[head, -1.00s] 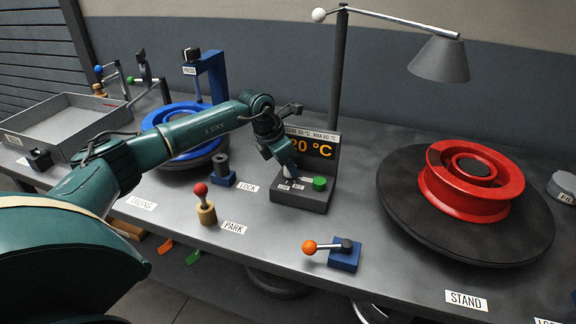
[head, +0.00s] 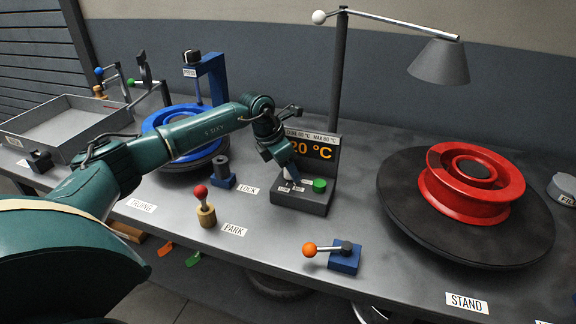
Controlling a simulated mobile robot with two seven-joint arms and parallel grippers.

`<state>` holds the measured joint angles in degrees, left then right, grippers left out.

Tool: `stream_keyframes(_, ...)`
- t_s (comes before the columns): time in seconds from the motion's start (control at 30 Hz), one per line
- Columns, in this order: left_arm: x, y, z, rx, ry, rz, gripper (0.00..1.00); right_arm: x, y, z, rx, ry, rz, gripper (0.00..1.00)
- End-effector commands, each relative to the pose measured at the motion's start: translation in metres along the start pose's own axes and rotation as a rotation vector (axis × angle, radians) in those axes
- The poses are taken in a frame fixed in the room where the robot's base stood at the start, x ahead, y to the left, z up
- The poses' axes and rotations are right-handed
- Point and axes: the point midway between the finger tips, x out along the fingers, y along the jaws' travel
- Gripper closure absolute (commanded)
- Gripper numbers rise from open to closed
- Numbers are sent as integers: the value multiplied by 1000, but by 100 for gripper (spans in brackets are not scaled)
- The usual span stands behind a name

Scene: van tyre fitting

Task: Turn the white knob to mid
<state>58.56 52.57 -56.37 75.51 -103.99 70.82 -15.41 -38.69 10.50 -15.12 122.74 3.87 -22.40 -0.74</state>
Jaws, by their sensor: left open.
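The dark control box (head: 303,201) stands on the workbench, below a display (head: 323,152) that reads "20 °C" in orange. The box carries a green button (head: 319,184) at its right and small white labels near its front. The white knob is only partly visible at most, as my left gripper (head: 294,178) covers its place at the left of the box top. My left gripper is open and points down at that spot. I cannot tell whether its fingers touch the knob or how the knob is turned. My right gripper is not in view.
A red-knobbed lever (head: 201,191) at PARK and a blue block with an orange-ended lever (head: 345,257) stand in front. The red wheel rim (head: 458,207) lies on a black disc at right. The blue rim (head: 160,115) is behind my arm. A lamp (head: 439,61) overhangs.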

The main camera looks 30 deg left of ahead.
Motion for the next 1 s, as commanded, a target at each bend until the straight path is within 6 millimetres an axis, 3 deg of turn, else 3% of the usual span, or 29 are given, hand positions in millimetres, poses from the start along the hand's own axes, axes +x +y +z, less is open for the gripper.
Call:
stream_keyframes(0.17, -20, 1, 0, 0, -4, 2, 48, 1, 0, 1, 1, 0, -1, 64)
stream_keyframes(0.6, -112, 1, 0, 0, -3, 3, 48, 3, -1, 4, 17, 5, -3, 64)
stream_keyframes(0.8, -129, 0, 0, -1, -2, 1, 48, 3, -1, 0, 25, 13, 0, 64)
stream_keyframes(1.0, -132, 0, 0, 0, -1, 0, 48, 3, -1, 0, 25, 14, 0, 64)
